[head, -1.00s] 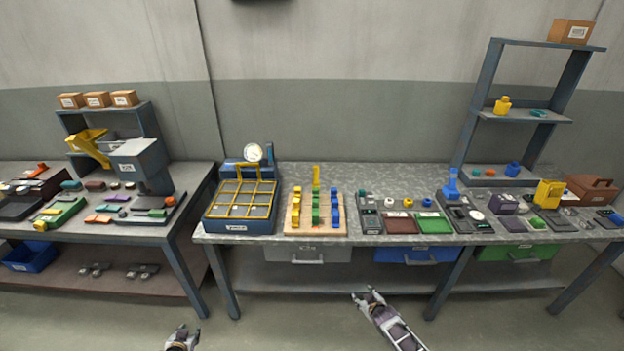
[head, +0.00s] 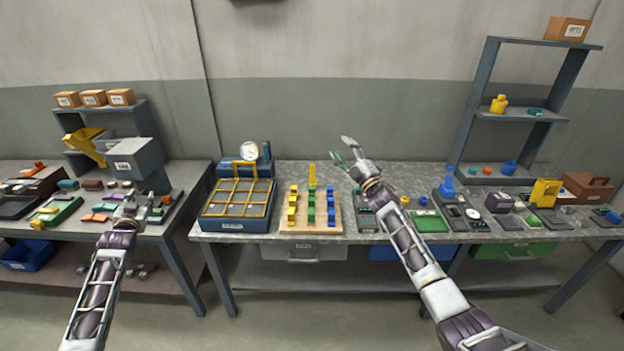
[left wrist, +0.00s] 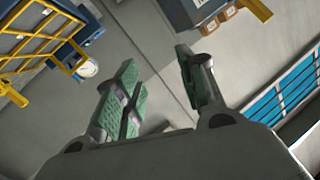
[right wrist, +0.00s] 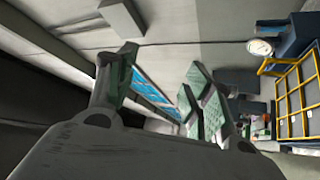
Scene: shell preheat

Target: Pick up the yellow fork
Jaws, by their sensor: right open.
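A tall yellow piece (head: 312,175) stands upright at the back of a wooden board (head: 296,228) on the middle bench. It may be the yellow fork, but its shape is too small to tell. My right gripper (head: 343,153) is raised above the bench, right of the board and apart from it. Its spread fingers show in the right wrist view (right wrist: 155,95), with nothing between them. My left gripper (head: 132,205) shows in front of the left bench. Its fingers are apart and empty in the left wrist view (left wrist: 160,90).
A blue box (head: 233,225) with a yellow grid (head: 244,190) stands left of the board, a gauge (head: 250,151) behind it. Several yellow, green and blue blocks sit on the board.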

